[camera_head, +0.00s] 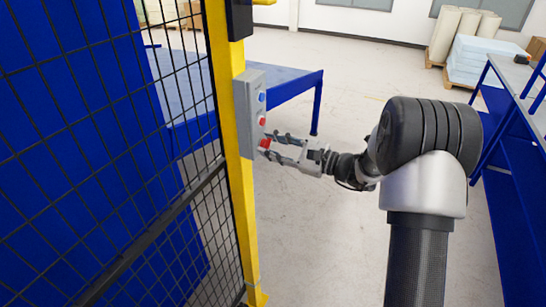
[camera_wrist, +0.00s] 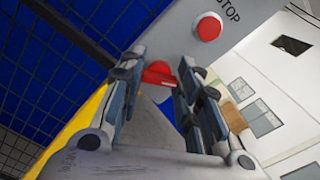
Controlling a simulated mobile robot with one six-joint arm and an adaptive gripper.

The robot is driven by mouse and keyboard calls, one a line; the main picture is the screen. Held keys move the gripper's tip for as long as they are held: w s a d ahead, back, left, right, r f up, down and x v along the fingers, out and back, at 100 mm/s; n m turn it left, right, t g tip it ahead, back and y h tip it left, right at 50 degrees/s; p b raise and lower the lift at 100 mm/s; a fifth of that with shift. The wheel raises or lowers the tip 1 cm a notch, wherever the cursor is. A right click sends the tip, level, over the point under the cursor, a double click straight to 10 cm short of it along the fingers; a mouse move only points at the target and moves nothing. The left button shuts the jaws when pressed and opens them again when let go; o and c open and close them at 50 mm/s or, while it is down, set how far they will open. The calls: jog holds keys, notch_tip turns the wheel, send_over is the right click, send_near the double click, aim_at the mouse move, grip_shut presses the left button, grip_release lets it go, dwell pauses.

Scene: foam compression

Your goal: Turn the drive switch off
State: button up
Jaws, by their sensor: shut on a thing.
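A grey control box (camera_head: 249,115) is fixed to a yellow post at the left of centre in the head view. It carries a blue button (camera_head: 262,97), a red button (camera_head: 262,121) and, lowest, a red drive switch (camera_head: 265,142). My gripper (camera_head: 268,146) reaches in from the right with its fingers around the switch. In the wrist view the switch (camera_wrist: 158,75) shows between my two fingertips, partly hidden by them. The red button also shows in the wrist view (camera_wrist: 209,28), beside lettering ending in "TOP". The switch's exact angle is hard to tell.
A yellow post (camera_head: 233,170) and black mesh fence (camera_head: 110,150) stand on the left. A blue table (camera_head: 290,88) is behind the post. A blue workbench (camera_head: 510,130) stands at the right. The floor (camera_head: 320,235) between is clear.

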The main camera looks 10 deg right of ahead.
jog(key=shift+s+a+f+n+b, duration=0.1)
jog(key=shift+n+b, duration=2.75)
jog(key=shift+b, duration=0.6)
jog(key=shift+f+n+b, duration=0.1)
jog(key=shift+n+b, duration=2.75)
jog(key=shift+b, duration=0.55)
jog(key=o, duration=1.1)
jog(key=v, duration=1.2)
